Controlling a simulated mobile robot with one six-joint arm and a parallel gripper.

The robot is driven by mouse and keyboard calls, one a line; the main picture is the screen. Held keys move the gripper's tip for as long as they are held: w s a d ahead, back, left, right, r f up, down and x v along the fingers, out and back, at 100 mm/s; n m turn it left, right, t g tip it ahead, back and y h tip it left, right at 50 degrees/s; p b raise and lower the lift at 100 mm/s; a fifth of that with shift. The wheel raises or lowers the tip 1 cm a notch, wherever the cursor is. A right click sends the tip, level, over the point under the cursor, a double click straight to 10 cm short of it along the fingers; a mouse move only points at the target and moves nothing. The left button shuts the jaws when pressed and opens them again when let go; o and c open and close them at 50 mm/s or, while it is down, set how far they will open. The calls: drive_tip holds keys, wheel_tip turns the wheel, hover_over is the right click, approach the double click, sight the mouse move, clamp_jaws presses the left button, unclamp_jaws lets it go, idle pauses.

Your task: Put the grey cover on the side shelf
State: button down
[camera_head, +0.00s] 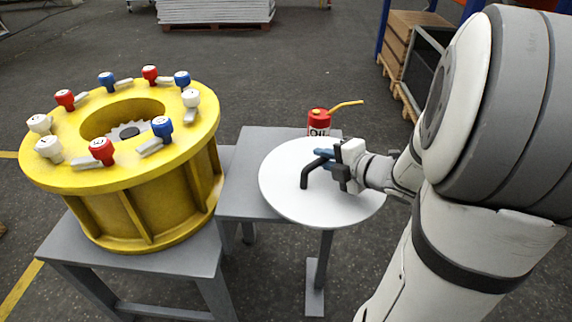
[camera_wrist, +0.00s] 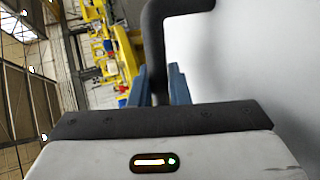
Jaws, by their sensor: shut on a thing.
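The grey cover (camera_head: 285,185) is a pale round disc with a dark bent handle (camera_head: 307,174) on its upper face. My gripper (camera_head: 324,158) has its blue fingers shut on this handle. In the wrist view the handle (camera_wrist: 155,50) runs between the two blue fingertips (camera_wrist: 158,86), and the pale cover face (camera_wrist: 255,60) fills the right side. The side shelf (camera_head: 245,198) is a grey flat top to the right of the yellow drum. The cover overlaps much of the shelf in the head view; I cannot tell whether it touches it.
A red oil can (camera_head: 319,121) with a yellow spout stands behind the cover, its lower part hidden. The yellow drum (camera_head: 140,205) with red, blue and white knobs around its open centre stands on a grey table (camera_head: 150,263) at left. Wooden crates (camera_head: 400,50) stand at the back right.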

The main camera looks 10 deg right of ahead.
sight(297, 155)
drive_tip(key=shift+w+r, duration=0.1)
drive_tip(key=shift+w, duration=0.1)
drive_tip(key=b+x, duration=0.1)
drive_tip(key=x, duration=0.5)
drive_tip(key=f+b+x, duration=0.1)
drive_tip(key=x, duration=0.5)
drive_tip(key=shift+w+f, duration=0.1)
drive_tip(key=shift+f, duration=0.3)
drive_tip(key=shift+w+a+f+b, duration=0.3)
drive_tip(key=shift+w+f, duration=0.15)
drive_tip(key=shift+w, duration=0.1)
drive_tip(key=shift+w+a+f+b, duration=0.15)
drive_tip(key=shift+w+a+f, duration=0.15)
drive_tip(key=shift+w+f, duration=0.25)
drive_tip(key=shift+r, duration=0.1)
drive_tip(key=c, duration=1.4)
unclamp_jaws()
drive_tip(key=shift+s+f, duration=0.15)
drive_tip(key=shift+f, duration=0.15)
drive_tip(key=shift+o, duration=0.2)
drive_tip(key=shift+r, duration=0.15)
